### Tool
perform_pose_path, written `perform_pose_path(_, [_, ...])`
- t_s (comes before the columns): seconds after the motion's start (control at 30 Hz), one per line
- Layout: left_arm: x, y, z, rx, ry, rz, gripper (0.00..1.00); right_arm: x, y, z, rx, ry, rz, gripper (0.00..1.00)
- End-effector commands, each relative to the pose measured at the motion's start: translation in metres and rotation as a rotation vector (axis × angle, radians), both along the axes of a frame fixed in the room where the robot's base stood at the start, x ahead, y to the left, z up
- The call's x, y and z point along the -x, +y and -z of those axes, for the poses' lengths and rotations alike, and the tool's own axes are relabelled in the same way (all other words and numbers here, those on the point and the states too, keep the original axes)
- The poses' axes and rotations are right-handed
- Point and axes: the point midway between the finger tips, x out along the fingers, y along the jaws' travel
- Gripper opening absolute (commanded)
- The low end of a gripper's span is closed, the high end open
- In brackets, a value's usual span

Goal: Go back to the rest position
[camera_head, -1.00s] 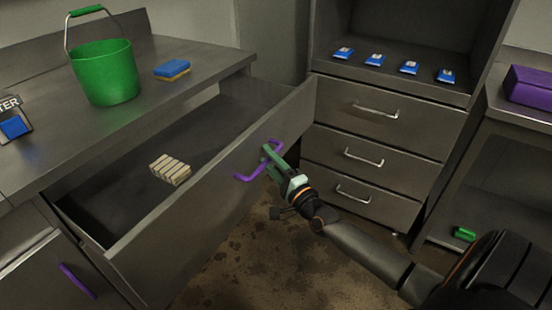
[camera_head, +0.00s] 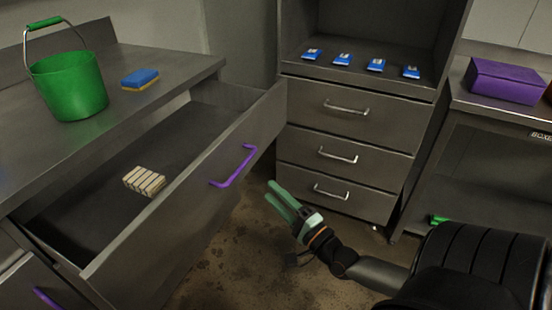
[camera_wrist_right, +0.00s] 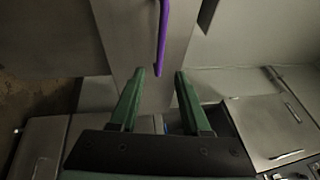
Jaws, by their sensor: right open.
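My right gripper (camera_head: 281,197) is open and empty, held over the floor to the right of the pulled-out drawer (camera_head: 190,200). Its two green fingers also show in the right wrist view (camera_wrist_right: 159,82), apart, with nothing between them. The drawer's purple handle (camera_head: 234,167) is clear of the fingers by a gap. The purple handle also shows in the right wrist view (camera_wrist_right: 163,35), ahead of the fingertips. My left gripper is not in view.
Inside the open drawer lies a pale striped stack (camera_head: 144,181). A green bucket (camera_head: 70,88) and a blue-yellow sponge (camera_head: 140,79) stand on the counter. A closed drawer unit (camera_head: 340,130) stands behind, with several blue packets above. A purple box (camera_head: 506,82) is at right. Floor around the gripper is free.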

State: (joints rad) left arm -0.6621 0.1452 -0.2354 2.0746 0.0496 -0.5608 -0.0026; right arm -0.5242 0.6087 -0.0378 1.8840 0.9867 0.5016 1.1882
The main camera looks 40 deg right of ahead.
Motion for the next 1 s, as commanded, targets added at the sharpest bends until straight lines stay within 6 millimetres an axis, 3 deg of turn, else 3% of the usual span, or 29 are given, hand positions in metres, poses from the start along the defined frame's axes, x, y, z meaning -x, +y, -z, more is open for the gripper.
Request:
perform_pose_path(0.5, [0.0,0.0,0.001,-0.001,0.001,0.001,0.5,0.0,0.0,0.0,0.001,0.0,-0.001,0.47])
perform_pose_path(0.6, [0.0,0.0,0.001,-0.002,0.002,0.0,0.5,0.002,0.008,0.006,0.035,0.02,-0.013,0.47])
perform_pose_path(0.67, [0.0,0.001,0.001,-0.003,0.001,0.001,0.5,0.004,0.022,0.016,0.098,0.055,-0.035,0.47])
perform_pose_path(0.77, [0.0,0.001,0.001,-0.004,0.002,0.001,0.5,0.015,0.064,0.045,0.309,0.153,-0.111,0.47])
perform_pose_path(0.9, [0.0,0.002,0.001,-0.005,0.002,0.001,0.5,0.045,0.135,0.097,0.748,0.299,-0.282,0.47])
perform_pose_path(1.0, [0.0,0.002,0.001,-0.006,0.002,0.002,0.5,0.068,0.171,0.127,1.046,0.366,-0.405,0.47])
